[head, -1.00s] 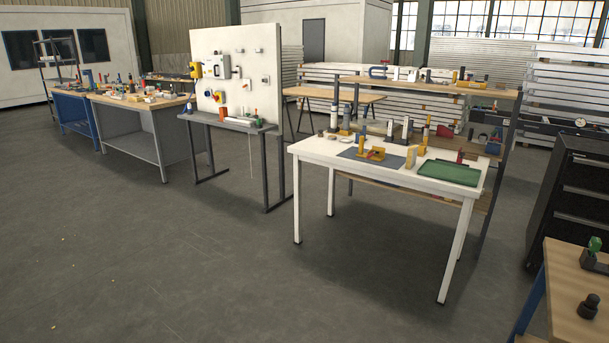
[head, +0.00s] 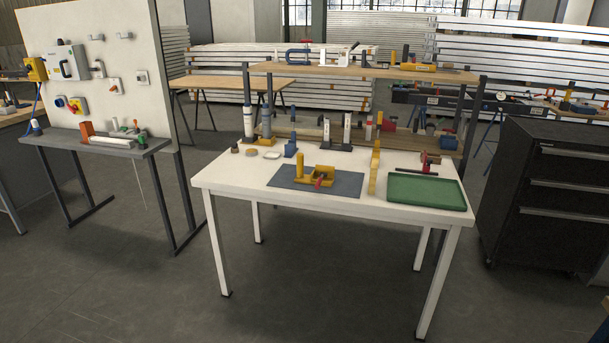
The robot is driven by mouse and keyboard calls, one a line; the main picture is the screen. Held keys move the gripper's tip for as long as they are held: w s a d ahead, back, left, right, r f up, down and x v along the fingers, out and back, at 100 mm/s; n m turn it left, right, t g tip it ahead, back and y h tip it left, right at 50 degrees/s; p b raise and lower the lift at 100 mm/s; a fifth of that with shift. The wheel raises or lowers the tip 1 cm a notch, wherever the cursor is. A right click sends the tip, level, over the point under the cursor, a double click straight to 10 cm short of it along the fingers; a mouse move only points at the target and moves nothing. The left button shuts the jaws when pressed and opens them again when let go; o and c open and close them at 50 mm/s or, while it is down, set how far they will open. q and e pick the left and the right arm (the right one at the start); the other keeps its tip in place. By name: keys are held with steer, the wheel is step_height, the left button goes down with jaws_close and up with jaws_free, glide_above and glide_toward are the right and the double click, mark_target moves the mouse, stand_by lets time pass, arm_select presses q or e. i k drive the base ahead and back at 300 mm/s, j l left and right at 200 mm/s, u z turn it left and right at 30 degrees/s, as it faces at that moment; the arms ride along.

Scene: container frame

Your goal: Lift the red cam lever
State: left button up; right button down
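A yellow fixture (head: 300,174) stands on a dark grey mat (head: 346,184) on the white table ahead. A small red part (head: 319,181) shows at the front of this fixture; it looks like the cam lever, but its exact pose is too small to tell. A second red item, a red and dark clamp-like tool (head: 424,164), lies at the table's right rear, behind a green tray. Neither of my grippers shows in the head view.
A panel bench (head: 95,147) stands left, a black drawer cabinet (head: 545,200) right. The floor before the table is clear.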

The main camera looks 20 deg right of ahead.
mark_target(318, 184)
steer(key=i+j+z, duration=0.2)
steer(key=i, duration=0.25)
steer(key=i+j+z, duration=0.1)
steer(key=i+z, duration=0.15)
steer(key=i, duration=0.25)
steer(key=i+j+z, duration=0.2)
steer(key=i+j, duration=0.1)
steer(key=i, duration=0.1)
